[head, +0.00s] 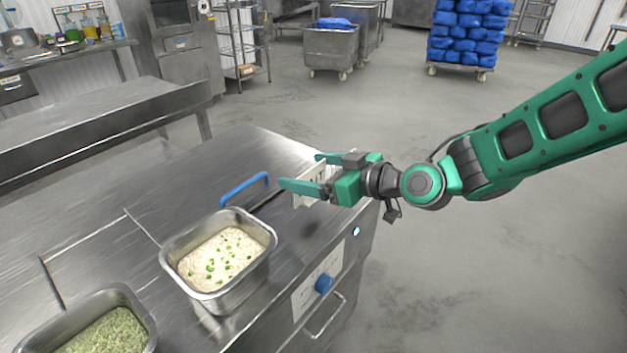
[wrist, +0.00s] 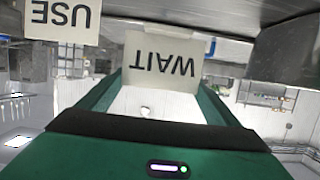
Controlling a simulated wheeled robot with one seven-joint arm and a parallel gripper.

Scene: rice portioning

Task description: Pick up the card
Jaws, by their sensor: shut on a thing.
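My gripper (head: 301,171) is over the right back part of the steel counter, its green fingers pointing left. It is shut on a white card (head: 314,172), partly hidden behind the near finger in the head view. In the wrist view the card (wrist: 160,81) stands between the two fingers (wrist: 161,88) and bears the word WAIT, upside down. I cannot tell for sure whether the card's edge touches the counter. A second white sign (wrist: 62,18) reading USE, also upside down, shows at the upper left of the wrist view.
The steel counter (head: 150,195) holds a metal pan (head: 174,264) of rice with green bits and another pan (head: 139,313) of green food. A blue handle (head: 243,187) is left of my gripper. A blue knob (head: 323,284) sits on the counter's front. Floor at right is clear.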

